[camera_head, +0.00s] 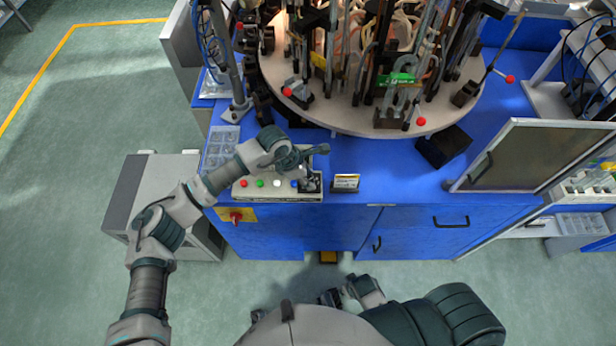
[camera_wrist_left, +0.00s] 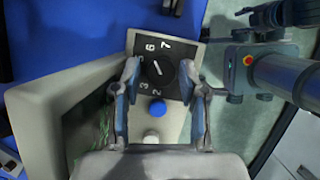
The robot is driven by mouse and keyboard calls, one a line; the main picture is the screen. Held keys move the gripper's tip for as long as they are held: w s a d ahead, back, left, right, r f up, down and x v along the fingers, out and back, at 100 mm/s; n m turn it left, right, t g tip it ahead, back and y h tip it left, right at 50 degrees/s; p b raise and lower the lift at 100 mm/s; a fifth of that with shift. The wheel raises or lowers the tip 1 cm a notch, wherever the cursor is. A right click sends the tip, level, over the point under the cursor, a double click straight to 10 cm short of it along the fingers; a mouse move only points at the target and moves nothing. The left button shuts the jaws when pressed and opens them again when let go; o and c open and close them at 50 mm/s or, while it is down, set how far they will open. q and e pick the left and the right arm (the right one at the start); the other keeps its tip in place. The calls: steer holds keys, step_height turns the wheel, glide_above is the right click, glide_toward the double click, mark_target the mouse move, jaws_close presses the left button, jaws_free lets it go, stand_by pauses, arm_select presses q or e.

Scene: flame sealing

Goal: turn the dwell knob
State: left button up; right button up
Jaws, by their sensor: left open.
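The dwell knob (camera_wrist_left: 161,70) is a round black dial with a short, slanted white mark, set on a black plate with white numerals including 7, 6, 3 and 2. It is on the pale control box (camera_head: 242,190), which also carries red, green, white and blue buttons. My left gripper (camera_wrist_left: 160,68) is open, with one finger on each side of the knob in the left wrist view. I cannot tell whether the fingers touch it. In the head view my left gripper (camera_head: 312,165) hides most of the knob. A dark part of my right arm's end (camera_head: 330,298) shows low in the head view, jaws unclear.
A round turntable (camera_head: 345,122) crowded with clamps and rods stands just behind the box. A small labelled display (camera_head: 346,183) is right of the box, and a black bin (camera_head: 444,146) sits farther right. A red switch on a yellow plate (camera_head: 236,216) is on the cabinet front.

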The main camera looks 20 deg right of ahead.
arm_select(q)
steer(key=shift+f, duration=0.3)
arm_select(e)
steer(key=shift+s, duration=0.1)
arm_select(q)
steer(key=shift+a, duration=0.15)
arm_select(e)
steer(key=shift+a+r, duration=0.1)
